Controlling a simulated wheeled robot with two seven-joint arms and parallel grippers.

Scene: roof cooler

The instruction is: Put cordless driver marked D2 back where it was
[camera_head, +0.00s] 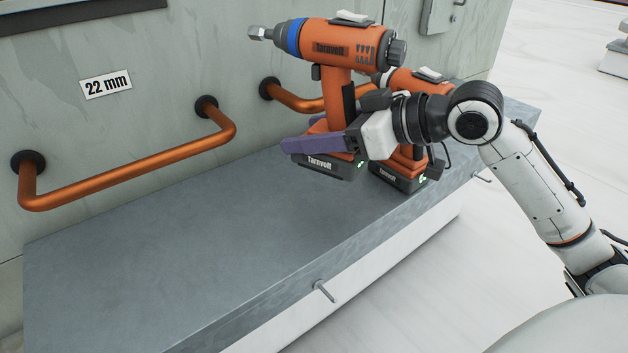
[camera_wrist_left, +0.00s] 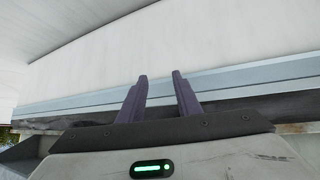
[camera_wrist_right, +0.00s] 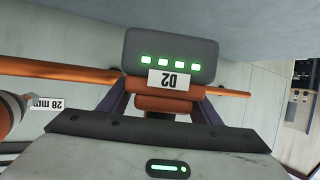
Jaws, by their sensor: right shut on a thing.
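My right gripper (camera_head: 322,141) is shut on the handle of an orange driver (camera_head: 335,38) with a blue ring and a metal socket. The driver is upright, its nose pointing left. In the right wrist view its battery (camera_wrist_right: 170,48) carries an upside-down D2 tag, between my purple fingers (camera_wrist_right: 160,103). I cannot tell whether its battery touches the grey bench (camera_head: 170,260). A second orange driver (camera_head: 420,84) stands just behind and right, partly hidden by my gripper. My left gripper (camera_wrist_left: 159,80) shows only in the left wrist view, fingers apart and empty.
A copper pipe loop (camera_head: 135,170) juts from the wall under a 22 mm sign (camera_head: 106,84). Another copper pipe (camera_head: 300,100) runs behind the held driver. A 28 mm sign (camera_wrist_right: 47,104) shows in the right wrist view. The bench's left and middle are clear.

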